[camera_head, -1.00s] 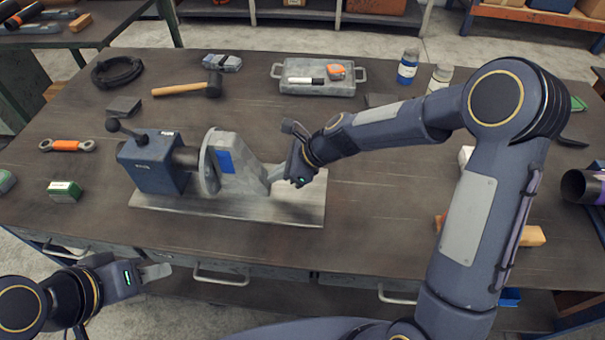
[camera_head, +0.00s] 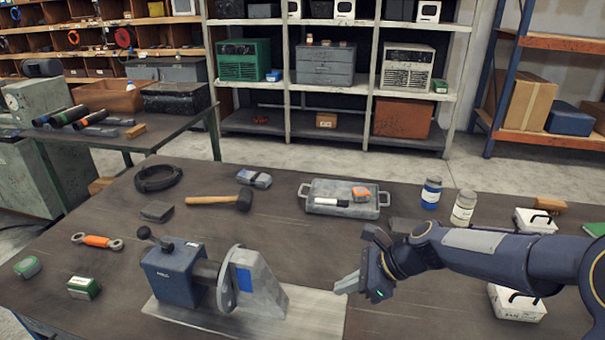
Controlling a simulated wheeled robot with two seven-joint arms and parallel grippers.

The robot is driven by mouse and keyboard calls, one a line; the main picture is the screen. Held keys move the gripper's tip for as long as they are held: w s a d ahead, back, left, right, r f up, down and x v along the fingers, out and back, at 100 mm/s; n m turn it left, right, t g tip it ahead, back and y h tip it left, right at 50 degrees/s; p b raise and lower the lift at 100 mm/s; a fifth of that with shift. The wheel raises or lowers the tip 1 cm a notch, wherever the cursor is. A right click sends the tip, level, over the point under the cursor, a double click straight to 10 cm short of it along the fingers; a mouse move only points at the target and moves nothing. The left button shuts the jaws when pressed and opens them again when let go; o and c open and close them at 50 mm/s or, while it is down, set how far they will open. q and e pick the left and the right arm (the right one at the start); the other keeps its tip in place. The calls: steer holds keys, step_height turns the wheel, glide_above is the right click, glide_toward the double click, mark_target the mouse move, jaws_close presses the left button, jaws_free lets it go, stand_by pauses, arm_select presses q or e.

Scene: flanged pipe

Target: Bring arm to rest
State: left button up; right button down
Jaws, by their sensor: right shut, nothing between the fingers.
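My right gripper (camera_head: 348,284) is shut and empty. It hangs over the workbench (camera_head: 230,230), to the right of the flanged pipe fixture and apart from it in the picture. The fixture has a blue block (camera_head: 172,272) with a black lever knob, a dark pipe (camera_head: 205,284), a round grey flange (camera_head: 232,282) and a grey angled bracket with a blue patch (camera_head: 262,285). It stands on a pale metal plate (camera_head: 320,318). My left gripper is outside the view.
A grey tray (camera_head: 376,210) holds a marker and an orange item. A mallet (camera_head: 215,201), a coiled black cable (camera_head: 158,178), two bottles (camera_head: 463,207) and white cases (camera_head: 516,305) lie around. Shelving (camera_head: 345,95) stands behind. Bare bench top lies between fixture and tray.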

steer(key=s+d+r+n+t+h, duration=0.1)
steer(key=s+d+n, duration=0.3)
steer(key=s+n, duration=0.5)
steer(key=s+d+r+n+t+h, duration=0.2)
steer(key=s+d+n, duration=0.3)
steer(key=s+n, duration=0.5)
steer(key=s+h, duration=0.1)
steer(key=s, duration=0.3)
steer(key=shift+s+r+h, duration=0.3)
steer(key=shift+h, duration=0.1)
